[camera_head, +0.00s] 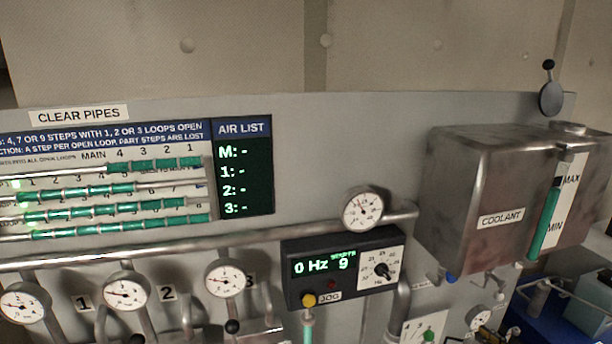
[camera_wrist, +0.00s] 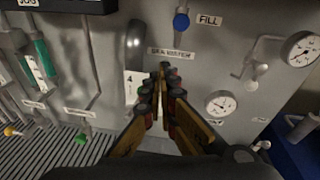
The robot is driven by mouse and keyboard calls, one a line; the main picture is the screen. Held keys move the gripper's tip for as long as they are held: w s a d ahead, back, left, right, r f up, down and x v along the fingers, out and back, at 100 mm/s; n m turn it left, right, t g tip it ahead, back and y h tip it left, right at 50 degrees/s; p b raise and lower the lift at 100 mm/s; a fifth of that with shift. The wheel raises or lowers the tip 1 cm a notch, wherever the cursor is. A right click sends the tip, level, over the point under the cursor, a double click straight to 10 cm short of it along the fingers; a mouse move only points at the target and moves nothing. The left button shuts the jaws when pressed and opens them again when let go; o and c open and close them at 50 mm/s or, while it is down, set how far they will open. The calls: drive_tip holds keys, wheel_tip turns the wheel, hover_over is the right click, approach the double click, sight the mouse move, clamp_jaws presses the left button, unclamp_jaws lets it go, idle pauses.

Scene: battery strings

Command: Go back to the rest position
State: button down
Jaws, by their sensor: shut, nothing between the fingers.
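My gripper (camera_wrist: 163,75) shows in the wrist view, shut and empty, its two dark and tan fingers meeting at the tips. I cannot tell whether the tips touch the panel.
A blue knob (camera_wrist: 181,21) sits by the FILL label, with gauges (camera_wrist: 221,104) to its right. A green knob (camera_wrist: 82,138) is at lower left. In the head view, the coolant tank (camera_head: 485,185) juts out at right; the control box (camera_head: 345,268) reads 0 Hz.

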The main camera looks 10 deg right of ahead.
drive_tip(key=s+a+f+n+g+h+b, duration=0.1)
drive_tip(key=s+a+f+n+g+b, duration=0.45)
drive_tip(key=a+n, duration=0.55)
drive_tip(key=s+a+f+n+g+b, duration=0.3)
drive_tip(key=s+a+f+n+g, duration=0.45)
drive_tip(key=n, duration=0.45)
drive_tip(key=a+r+n+t+h+b, duration=0.1)
drive_tip(key=a+r+n+t+b, duration=0.1)
drive_tip(key=a+n+b, duration=0.6)
drive_tip(key=w+a+n, duration=0.1)
drive_tip(key=a, duration=0.2)
drive_tip(key=shift+a+r+t+h+b, duration=0.15)
drive_tip(key=shift+a+t+h+b, duration=0.15)
drive_tip(key=shift+a+h, duration=0.1)
drive_tip(key=shift+d, duration=0.1)
